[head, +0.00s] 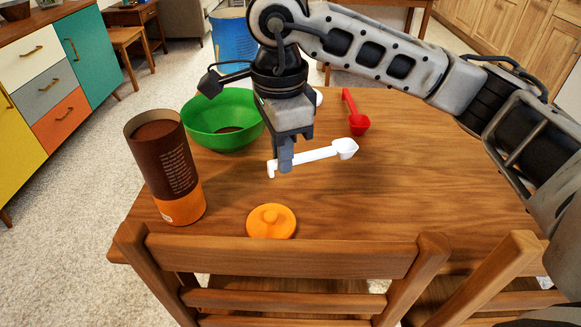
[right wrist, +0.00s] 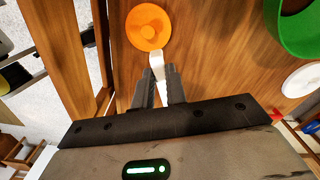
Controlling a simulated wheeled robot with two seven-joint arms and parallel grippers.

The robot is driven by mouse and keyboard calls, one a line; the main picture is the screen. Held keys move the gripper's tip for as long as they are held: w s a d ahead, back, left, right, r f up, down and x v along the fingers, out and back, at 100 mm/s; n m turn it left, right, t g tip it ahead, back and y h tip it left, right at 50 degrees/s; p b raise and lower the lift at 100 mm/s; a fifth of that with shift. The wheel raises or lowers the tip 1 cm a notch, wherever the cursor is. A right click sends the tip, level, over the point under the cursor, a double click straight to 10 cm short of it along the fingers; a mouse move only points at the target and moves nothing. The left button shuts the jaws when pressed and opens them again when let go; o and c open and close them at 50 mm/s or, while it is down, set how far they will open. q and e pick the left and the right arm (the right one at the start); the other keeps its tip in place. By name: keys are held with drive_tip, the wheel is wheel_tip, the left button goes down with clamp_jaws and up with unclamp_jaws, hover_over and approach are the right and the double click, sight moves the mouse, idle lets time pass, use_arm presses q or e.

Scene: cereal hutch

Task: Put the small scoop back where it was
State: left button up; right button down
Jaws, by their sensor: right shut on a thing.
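My right gripper (head: 286,163) is shut on a white scoop (head: 318,154) near one end of its handle. The scoop is held above the wooden table, with its cup end to the right; its height over the table is hard to judge. In the right wrist view the white scoop (right wrist: 157,64) shows between the fingertips (right wrist: 158,80). A red scoop (head: 356,118) lies on the table further back to the right. An open brown and orange canister (head: 168,172) with brown contents stands at the left. Its orange lid (head: 271,221) appears to lie on the table near the front edge. My left gripper is not in view.
A green bowl (head: 203,127) with something brown inside stands behind the canister. A white round item (right wrist: 303,80) is partly hidden in the head view. Wooden chairs (head: 280,257) stand at the front edge. The table's right side (head: 440,180) is clear.

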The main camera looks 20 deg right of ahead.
drive_tip(key=w+d+f, duration=0.1)
drive_tip(key=w+f, duration=0.1)
drive_tip(key=w+d+f, duration=0.1)
drive_tip(key=w+f, duration=0.1)
drive_tip(key=w+d+f, duration=0.1)
drive_tip(key=w+f, duration=0.1)
drive_tip(key=shift+w+d+f, duration=0.1)
drive_tip(key=shift+w+d, duration=0.1)
drive_tip(key=shift+w, duration=0.1)
drive_tip(key=shift+w+d+f, duration=0.25)
drive_tip(key=shift+w+f, duration=0.3)
drive_tip(key=shift+f, duration=1.7)
drive_tip(key=shift+f+b, duration=0.2)
drive_tip(key=shift+b, duration=0.2)
drive_tip(key=c, duration=1.4)
unclamp_jaws()
drive_tip(key=shift+r, duration=0.1)
drive_tip(key=shift+c, duration=0.2)
